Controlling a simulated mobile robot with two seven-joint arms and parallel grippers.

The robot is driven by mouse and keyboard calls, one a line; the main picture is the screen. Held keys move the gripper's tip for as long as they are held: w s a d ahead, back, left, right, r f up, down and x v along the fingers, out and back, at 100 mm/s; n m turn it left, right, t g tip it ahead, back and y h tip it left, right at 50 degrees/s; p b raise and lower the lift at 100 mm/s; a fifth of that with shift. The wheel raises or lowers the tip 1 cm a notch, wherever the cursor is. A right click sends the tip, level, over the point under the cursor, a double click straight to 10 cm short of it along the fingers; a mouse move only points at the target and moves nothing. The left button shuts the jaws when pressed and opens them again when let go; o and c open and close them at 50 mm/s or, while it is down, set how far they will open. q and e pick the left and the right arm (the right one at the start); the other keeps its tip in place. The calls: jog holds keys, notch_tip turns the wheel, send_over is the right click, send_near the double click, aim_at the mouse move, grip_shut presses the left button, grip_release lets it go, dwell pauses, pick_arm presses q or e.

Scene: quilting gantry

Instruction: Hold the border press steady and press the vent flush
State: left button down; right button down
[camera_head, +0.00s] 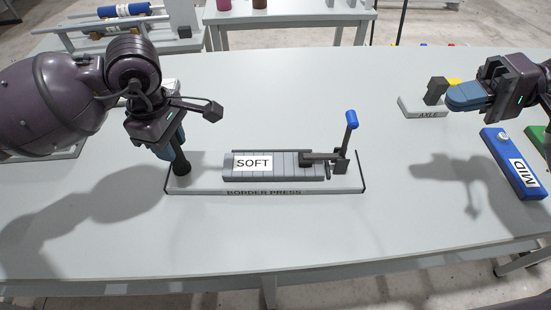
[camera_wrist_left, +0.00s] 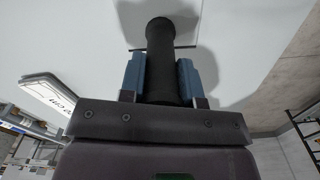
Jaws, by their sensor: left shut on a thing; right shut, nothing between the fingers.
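The border press (camera_head: 265,192) lies on the table, with its name on the front edge. A grey ribbed block (camera_head: 290,165) labelled SOFT sits on it. At its right end is a black lever mechanism with a raised blue-tipped handle (camera_head: 351,119). My left gripper (camera_head: 172,150) is shut on the black upright post (camera_head: 181,165) at the press's left end. In the left wrist view the post (camera_wrist_left: 165,60) stands between the blue fingers. My right gripper (camera_head: 460,97) is shut and empty, to the right of the press and apart from it. I cannot single out the vent.
A blue bar labelled MID (camera_head: 512,165) lies at the right, with a green piece (camera_head: 538,137) beside it. A small labelled stand (camera_head: 424,108) with a dark block is close to my right gripper. The table in front of the press is clear.

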pick_arm(q)
jog(key=shift+s+f, duration=0.1)
jog(key=shift+f, duration=0.3)
jog(key=c, duration=0.8)
grip_release()
jog(key=shift+r, duration=0.1)
jog(key=shift+o, duration=0.2)
jog(key=shift+r, duration=0.1)
